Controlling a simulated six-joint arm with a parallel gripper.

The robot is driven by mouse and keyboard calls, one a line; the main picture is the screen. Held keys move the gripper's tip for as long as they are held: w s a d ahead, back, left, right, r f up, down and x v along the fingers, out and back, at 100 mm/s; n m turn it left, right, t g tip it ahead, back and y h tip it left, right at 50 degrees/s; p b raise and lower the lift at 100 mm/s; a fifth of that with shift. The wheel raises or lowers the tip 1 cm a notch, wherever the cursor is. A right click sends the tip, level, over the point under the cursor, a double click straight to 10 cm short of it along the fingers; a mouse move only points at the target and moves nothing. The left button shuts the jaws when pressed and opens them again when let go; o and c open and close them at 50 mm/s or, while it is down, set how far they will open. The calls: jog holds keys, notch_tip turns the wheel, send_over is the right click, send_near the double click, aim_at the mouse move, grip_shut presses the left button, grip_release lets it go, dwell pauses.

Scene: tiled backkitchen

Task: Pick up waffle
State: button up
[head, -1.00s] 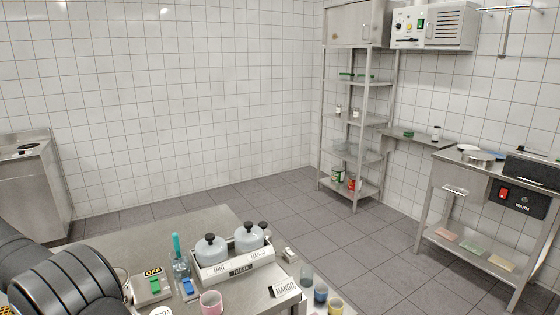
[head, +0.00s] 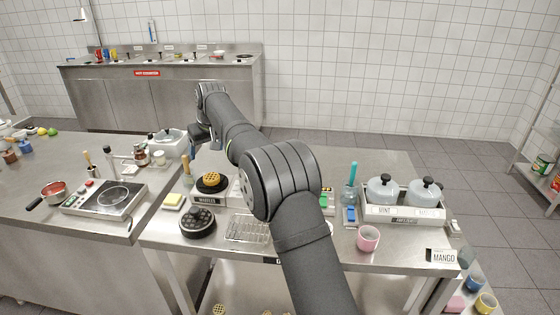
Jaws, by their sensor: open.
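A round golden-brown waffle (head: 211,178) lies on a dark round plate of the waffle station (head: 208,198) on the steel table, left of my arm. Its grid surface faces up. My gripper (head: 192,150) hangs from the far end of my arm, above and beyond the waffle in the picture. It is small in view, open and apart from the waffle. Parts of more waffles (head: 218,309) show at the bottom edge, below the tabletop.
A black waffle iron (head: 198,222) and a wire rack (head: 248,228) sit in front of the waffle. A wooden-handled tool (head: 186,167) stands behind it. A pink cup (head: 368,238) and lidded tubs (head: 382,190) are at right.

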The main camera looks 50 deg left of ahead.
jog(key=d+f+m+g+y, duration=0.1)
jog(key=d+m+g+y, duration=0.7)
jog(key=m, duration=1.5)
jog(key=m+t, duration=0.6)
jog(key=m, duration=0.5)
send_near(212, 177)
jog(key=a, duration=0.1)
jog(key=a+f, duration=0.1)
jog(key=a, duration=0.1)
jog(key=shift+s+f+h, duration=0.2)
jog(key=shift+f+h, duration=0.05)
jog(key=shift+h, duration=0.05)
jog(key=shift+x, duration=2.8)
jog(key=shift+r, duration=0.15)
